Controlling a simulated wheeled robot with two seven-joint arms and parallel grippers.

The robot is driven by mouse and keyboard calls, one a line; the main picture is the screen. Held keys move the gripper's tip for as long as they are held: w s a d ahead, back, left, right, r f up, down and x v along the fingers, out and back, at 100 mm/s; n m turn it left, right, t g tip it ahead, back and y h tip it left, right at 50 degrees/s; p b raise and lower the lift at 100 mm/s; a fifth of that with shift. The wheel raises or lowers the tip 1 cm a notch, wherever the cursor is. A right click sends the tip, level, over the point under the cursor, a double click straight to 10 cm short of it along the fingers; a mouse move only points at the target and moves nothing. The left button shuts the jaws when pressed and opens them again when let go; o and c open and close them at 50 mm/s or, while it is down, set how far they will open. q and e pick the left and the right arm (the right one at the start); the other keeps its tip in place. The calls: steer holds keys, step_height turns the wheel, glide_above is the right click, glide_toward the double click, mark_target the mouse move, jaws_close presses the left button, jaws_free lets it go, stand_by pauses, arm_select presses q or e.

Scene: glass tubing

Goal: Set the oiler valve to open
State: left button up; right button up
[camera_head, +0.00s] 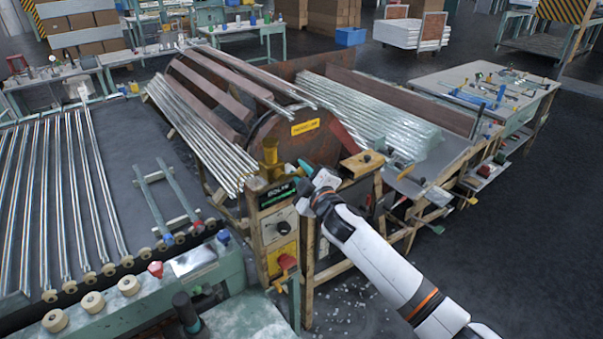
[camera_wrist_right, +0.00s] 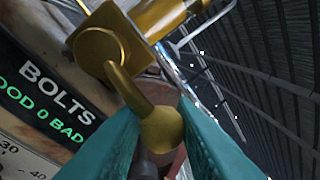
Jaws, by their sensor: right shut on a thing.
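The brass oiler (camera_head: 270,157) stands on top of the wooden post with the BOLTS display. In the right wrist view its brass valve body (camera_wrist_right: 100,52) is large and close, with a curved lever (camera_wrist_right: 133,92) ending in a round brass knob (camera_wrist_right: 161,128). My right gripper (camera_head: 303,168) reaches in from the right beside the oiler. In the right wrist view its two teal fingers (camera_wrist_right: 160,135) are shut on the lever's knob, one on each side. My left gripper is not in view.
The BOLTS display (camera_head: 279,192) sits just below the oiler, with a dial beneath it. A large rusty drum (camera_head: 290,140) stands close behind. Glass tubes (camera_head: 375,115) lie on a rack to the right. Open floor (camera_head: 500,260) lies at the right.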

mark_target(295, 175)
steer(key=shift+r, duration=0.3)
steer(key=n, duration=0.1)
steer(key=r+n+b, duration=0.1)
steer(key=n, duration=0.1)
steer(key=r+n+y, duration=0.1)
steer(key=n, duration=0.1)
steer(key=shift+s+a+t+b, duration=0.15)
steer(key=shift+a+t+b, duration=0.15)
steer(key=shift+t, duration=0.1)
steer(key=n, duration=0.1)
steer(key=r+n, duration=0.1)
steer(key=n, duration=0.1)
steer(key=shift+s+a+b, duration=0.2)
steer(key=shift+b, duration=0.1)
steer(key=n, duration=0.2)
steer(key=n+y, duration=0.1)
steer(key=shift+s+a+r, duration=0.25)
steer(key=shift+a+r, duration=0.1)
steer(key=shift+s+a+r+n+y+b, duration=0.15)
steer(key=shift+s+a+n+y, duration=0.2)
steer(key=shift+n, duration=0.8)
steer(key=shift+s+a+r+n+y+b, duration=0.2)
steer(key=shift+n+y, duration=0.25)
steer(key=shift+n, duration=0.75)
steer(key=shift+s+a+f+n+y+b, duration=0.15)
steer(key=shift+a+n+y, duration=0.25)
steer(key=shift+n, duration=0.75)
